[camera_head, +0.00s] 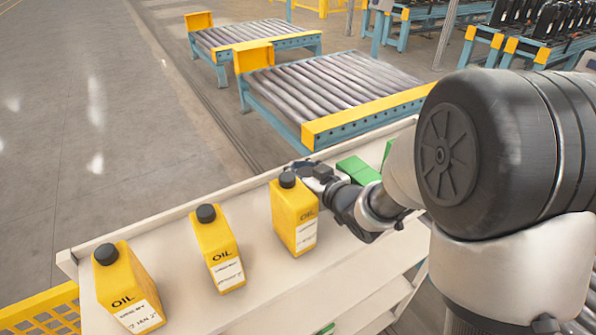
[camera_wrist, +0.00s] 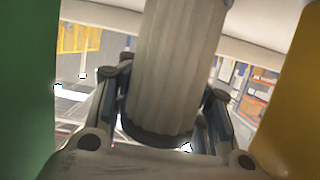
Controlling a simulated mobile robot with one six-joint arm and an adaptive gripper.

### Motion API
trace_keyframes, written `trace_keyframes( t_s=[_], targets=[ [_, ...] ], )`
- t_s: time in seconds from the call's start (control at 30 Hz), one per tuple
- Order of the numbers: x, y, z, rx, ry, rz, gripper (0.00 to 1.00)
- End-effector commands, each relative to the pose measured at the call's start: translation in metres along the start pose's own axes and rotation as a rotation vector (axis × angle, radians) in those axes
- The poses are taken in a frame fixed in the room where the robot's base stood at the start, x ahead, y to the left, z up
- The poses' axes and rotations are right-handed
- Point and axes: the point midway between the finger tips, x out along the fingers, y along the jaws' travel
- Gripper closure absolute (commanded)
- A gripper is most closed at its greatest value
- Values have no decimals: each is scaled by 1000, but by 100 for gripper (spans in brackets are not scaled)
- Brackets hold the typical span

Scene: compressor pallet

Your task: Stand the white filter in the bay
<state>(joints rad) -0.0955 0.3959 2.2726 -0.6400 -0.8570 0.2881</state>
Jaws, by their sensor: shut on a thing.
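The white filter (camera_wrist: 178,65) is a pale ribbed cylinder with a dark end, seen close up in the wrist view. My gripper (camera_wrist: 168,100) is shut on it, with one finger on each side of its dark end. In the head view my gripper (camera_head: 318,178) is low over the pale bench top, just behind and right of the nearest oil bottle. I cannot make out the filter there. I also cannot make out the bay, or tell whether the filter touches the bench.
Three yellow oil bottles, right (camera_head: 293,216), middle (camera_head: 218,248) and left (camera_head: 127,290), stand on the pale bench (camera_head: 180,308). Green boxes (camera_head: 358,168) lie right of my gripper. In the wrist view, green (camera_wrist: 25,90) and yellow (camera_wrist: 292,100) surfaces flank the filter. Roller conveyors (camera_head: 335,85) stand behind.

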Motion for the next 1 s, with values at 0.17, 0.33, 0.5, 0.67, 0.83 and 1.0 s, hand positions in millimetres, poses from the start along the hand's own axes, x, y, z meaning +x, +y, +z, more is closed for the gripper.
trace_keyframes(
  t_s=[0.17, 0.33, 0.5, 0.67, 0.83, 1.0],
  targets=[
    [0, 0, 1, 0, 0, 0, 60],
    [0, 0, 1, 0, -1, 0, 49],
    [0, 0, 1, 0, -1, 0, 48],
    [0, 0, 0, 0, -1, 0, 48],
    [-15, 1, -3, 0, -1, 2, 48],
    [-46, 1, -4, 0, 0, 3, 48]
  ],
)
